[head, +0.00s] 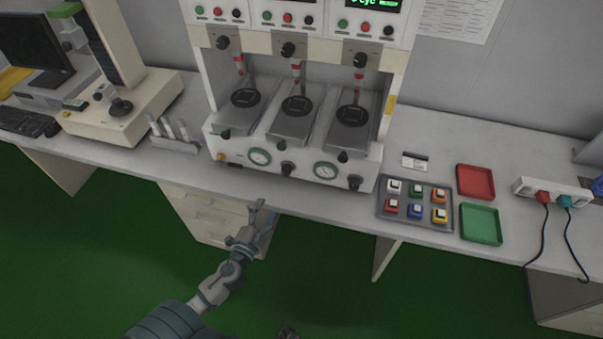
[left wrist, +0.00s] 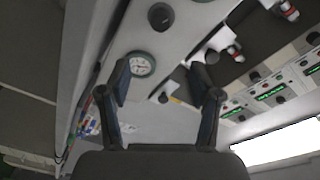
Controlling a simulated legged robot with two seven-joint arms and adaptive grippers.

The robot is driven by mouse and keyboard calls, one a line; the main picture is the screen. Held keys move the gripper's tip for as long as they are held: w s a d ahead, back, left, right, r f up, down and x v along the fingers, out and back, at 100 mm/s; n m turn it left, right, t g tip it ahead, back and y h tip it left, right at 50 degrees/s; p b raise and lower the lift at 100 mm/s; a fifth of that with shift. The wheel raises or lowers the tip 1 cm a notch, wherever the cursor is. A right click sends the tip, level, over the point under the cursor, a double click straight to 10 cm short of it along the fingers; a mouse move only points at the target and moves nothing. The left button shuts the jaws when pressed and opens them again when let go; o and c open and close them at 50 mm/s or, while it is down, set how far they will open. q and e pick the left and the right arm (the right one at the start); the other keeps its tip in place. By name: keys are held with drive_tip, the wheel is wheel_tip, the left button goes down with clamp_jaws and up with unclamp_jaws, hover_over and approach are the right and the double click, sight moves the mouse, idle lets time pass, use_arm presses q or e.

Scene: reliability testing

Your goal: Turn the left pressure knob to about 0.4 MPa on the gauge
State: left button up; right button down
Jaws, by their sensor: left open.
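The left pressure knob (head: 287,170) is a dark knob on the machine's front edge, just right of the left round gauge (head: 259,157). The right gauge (head: 325,171) has its own dark knob (head: 354,183). The needles are too small to read. My left gripper (head: 264,212) is open and empty, below and in front of the bench edge, apart from the knob. In the left wrist view, its spread fingers (left wrist: 160,85) frame a gauge (left wrist: 140,64), seemingly the right one. A dark knob (left wrist: 160,16), seemingly the left one, is near the top. A small dark tip at the head view's bottom edge may be my right gripper (head: 287,333).
The machine (head: 212,130) has several knobs and three plates above the gauges. A button tray (head: 382,217), a red tray (head: 476,181) and a green tray (head: 481,224) lie to the right. A tube rack (head: 175,144) stands left. The bench strip before the gauges is clear.

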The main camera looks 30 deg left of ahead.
use_arm(q)
approach(286, 173)
drive_tip(key=w, duration=0.6)
drive_tip(key=w+a, duration=0.1)
drive_tip(key=w, duration=0.2)
drive_tip(key=shift+w+f, duration=0.1)
drive_tip(key=shift+w+a+f, duration=0.1)
drive_tip(key=shift+w+a, duration=0.25)
drive_tip(key=shift+w, duration=0.05)
drive_tip(key=shift+a+f, duration=0.1)
drive_tip(key=shift+a, duration=0.15)
drive_tip(key=shift+d, duration=0.4)
drive_tip(key=c, duration=1.1)
use_arm(e)
drive_tip(key=shift+x, duration=0.85)
